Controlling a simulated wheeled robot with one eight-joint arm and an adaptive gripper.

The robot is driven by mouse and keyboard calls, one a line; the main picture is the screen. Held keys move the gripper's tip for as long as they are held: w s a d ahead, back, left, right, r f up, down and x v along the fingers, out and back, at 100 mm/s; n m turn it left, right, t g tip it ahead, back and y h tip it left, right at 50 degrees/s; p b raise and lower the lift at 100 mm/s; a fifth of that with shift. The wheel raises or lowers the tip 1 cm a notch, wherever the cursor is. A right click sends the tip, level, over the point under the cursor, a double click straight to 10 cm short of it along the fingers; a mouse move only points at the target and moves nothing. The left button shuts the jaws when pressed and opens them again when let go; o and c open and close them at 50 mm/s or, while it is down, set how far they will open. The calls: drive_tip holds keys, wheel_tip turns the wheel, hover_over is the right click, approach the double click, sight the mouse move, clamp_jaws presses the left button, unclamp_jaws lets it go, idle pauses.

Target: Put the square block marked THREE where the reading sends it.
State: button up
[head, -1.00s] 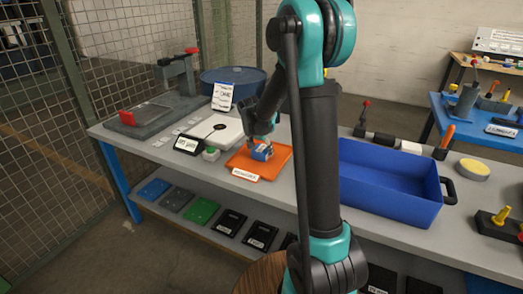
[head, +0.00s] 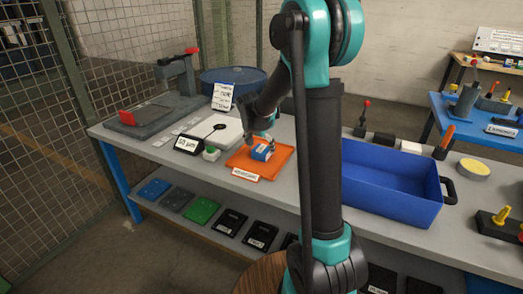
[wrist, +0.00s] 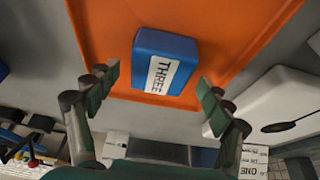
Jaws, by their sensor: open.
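The square block marked THREE (wrist: 164,68) is blue with a white label. In the head view the block (head: 261,153) sits on the orange tray (head: 285,157). My gripper (wrist: 158,85) is open, with one finger to each side of the block and clear of it. In the head view my gripper (head: 262,138) is just above and behind the block. A display (head: 187,145) stands left of the tray; its reading ends in what looks like "µm", but the digits are too small to tell.
A green button box (head: 211,153) stands beside the display. A white plate with a black probe (head: 228,132) and a printed card (head: 223,97) are behind. A blue bin (head: 390,185) is at right. Blue, grey, green and black plates (head: 202,211) lie on the lower shelf.

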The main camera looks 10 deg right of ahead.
drive_tip(key=v, duration=1)
